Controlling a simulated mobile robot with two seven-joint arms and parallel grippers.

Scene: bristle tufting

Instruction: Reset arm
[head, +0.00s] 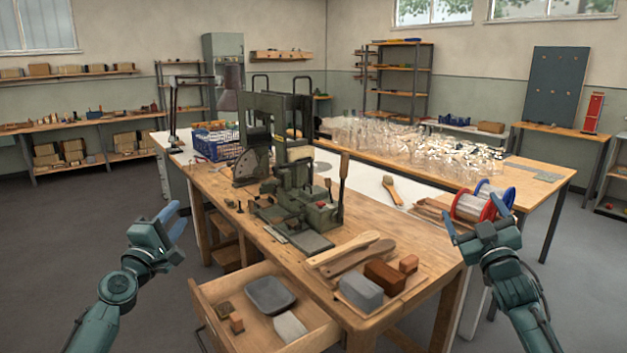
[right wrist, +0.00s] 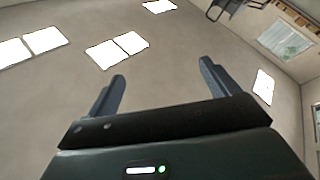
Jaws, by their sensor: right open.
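My left gripper (head: 177,214) is raised at the left in the head view, in front of the bench and over the floor. Its two blue fingers point up with a gap between them, and nothing shows in them. My right gripper (head: 470,206) is raised at the right, by the bench's right side. Its fingers are spread and empty. In the right wrist view the fingers (right wrist: 163,85) stand well apart, with only ceiling and wall beyond them.
The wooden bench (head: 225,190) carries a green tufting machine (head: 300,195), brush handles (head: 343,247) and blocks (head: 362,290). Its open drawer (head: 215,325) juts forward, holding a grey tray (head: 270,293). Red and blue spools (head: 470,208) appear behind my right gripper. Floor is clear at left.

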